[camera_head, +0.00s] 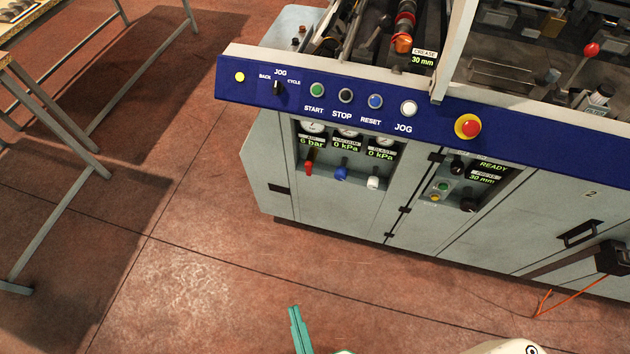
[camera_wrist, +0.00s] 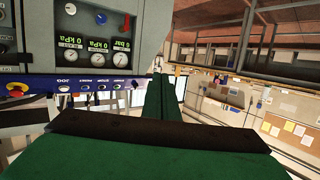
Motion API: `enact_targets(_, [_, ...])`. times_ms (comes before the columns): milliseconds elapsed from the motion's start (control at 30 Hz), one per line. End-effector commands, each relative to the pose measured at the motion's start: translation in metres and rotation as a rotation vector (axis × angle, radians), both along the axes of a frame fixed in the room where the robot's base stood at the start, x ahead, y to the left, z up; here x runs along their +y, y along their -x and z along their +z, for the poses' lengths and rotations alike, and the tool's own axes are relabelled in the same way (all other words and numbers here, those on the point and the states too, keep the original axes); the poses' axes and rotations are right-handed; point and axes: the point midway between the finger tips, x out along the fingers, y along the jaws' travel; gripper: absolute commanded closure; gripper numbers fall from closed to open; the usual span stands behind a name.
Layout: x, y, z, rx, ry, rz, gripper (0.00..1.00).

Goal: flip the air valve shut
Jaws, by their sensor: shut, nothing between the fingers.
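The air valve is a small red handle (camera_head: 309,168) below the "6 bar" display, leftmost of three in the recess of the grey machine. It hangs downward in the head view. In the wrist view, which is upside down, the red handle (camera_wrist: 127,23) shows small above its gauge, left of my fingers. My gripper (camera_head: 296,318) is at the bottom of the head view, in front of the machine and apart from the valve. Its green fingers (camera_wrist: 161,82) are together and hold nothing.
A blue valve (camera_head: 341,173) and a white valve (camera_head: 373,182) sit right of the red one. The blue button panel (camera_head: 330,102) juts out above the recess. A table frame (camera_head: 55,210) stands far left. The floor before the machine is clear.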

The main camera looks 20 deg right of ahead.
Motion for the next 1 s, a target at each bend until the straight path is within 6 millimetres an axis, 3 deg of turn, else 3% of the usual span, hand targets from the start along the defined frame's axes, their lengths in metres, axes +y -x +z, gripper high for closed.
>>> enact_targets(267, [-0.021, -0.045, -0.071, -0.059, -0.276, -0.115, 1.00])
enact_targets(600, [-0.073, -0.144, -0.161, -0.186, -0.748, -0.287, 1.00])
enact_targets(800, [-0.114, -0.214, -0.195, -0.282, -1.033, -0.366, 1.00])
enact_targets(1000, [-0.156, -0.279, -0.213, -0.380, -1.295, -0.422, 1.00])
